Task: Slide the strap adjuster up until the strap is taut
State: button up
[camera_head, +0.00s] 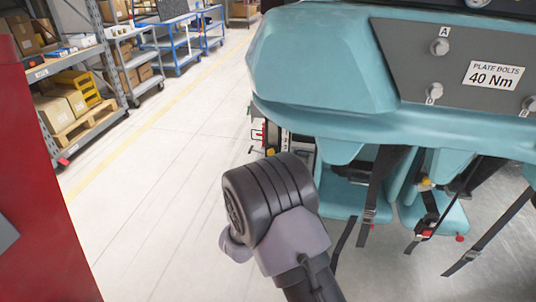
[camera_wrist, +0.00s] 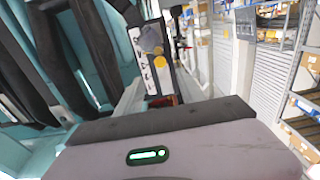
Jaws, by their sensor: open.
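Dark straps hang beneath the teal train body in the head view: one (camera_head: 380,180) in front of a teal seat, others farther right. Small adjuster-like buckles show on them, one at mid-right (camera_head: 369,214) and one near the right edge (camera_head: 472,256); I cannot tell which is the task's adjuster. Dark straps or padded bars (camera_wrist: 95,45) also show at left in the wrist view. My gripper (camera_wrist: 160,122) shows only as its grey housing with a green light and black front edge; its fingertips are hidden. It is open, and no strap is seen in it.
The teal train body (camera_head: 320,60) overhangs at upper right. A panel with a yellow knob (camera_wrist: 160,62) stands ahead in the wrist view. A red cabinet (camera_head: 40,180) is close at left; shelving (camera_head: 75,90) lies behind it. The pale floor (camera_head: 150,200) between is clear.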

aim_at(270, 153)
jog(key=w, duration=0.3)
jog(key=w+d, duration=0.1)
jog(key=w, duration=0.5)
jog(key=shift+w+d, duration=0.15)
jog(key=shift+d, duration=0.25)
grip_shut()
